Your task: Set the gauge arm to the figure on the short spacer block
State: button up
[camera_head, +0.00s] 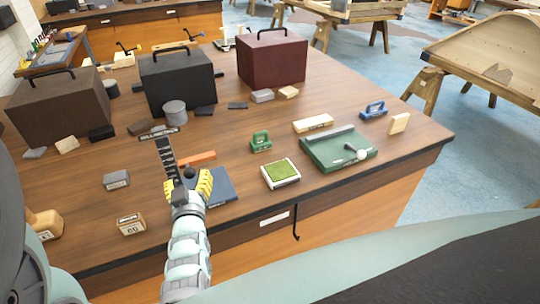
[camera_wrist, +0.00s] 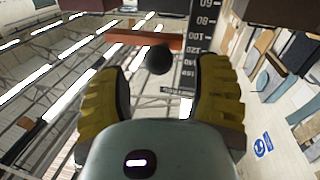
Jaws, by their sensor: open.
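The gauge has an upright dark scale (camera_head: 166,158) near the table's front left. Its orange arm (camera_head: 198,158) also shows in the wrist view (camera_wrist: 125,38), where its right end meets the scale (camera_wrist: 195,60) between about 100 and 120. A black ball knob (camera_wrist: 158,60) sits below the arm there. My gripper (camera_head: 189,180) has yellow fingers and is open at the gauge. In the wrist view, the knob lies between the spread fingertips, with gaps on both sides. A small wooden block (camera_head: 131,225) at front left bears a figure, perhaps 60.
A grey block (camera_head: 116,181) lies left of the gauge. A dark blue plate (camera_head: 222,188) lies at its base. A green pad (camera_head: 280,173) and a green board (camera_head: 337,152) lie to the right. Dark boxes (camera_head: 178,80) stand behind.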

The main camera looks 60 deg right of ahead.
jog(key=v, duration=0.8)
jog(key=shift+s+a, duration=0.2)
jog(key=shift+s, duration=0.1)
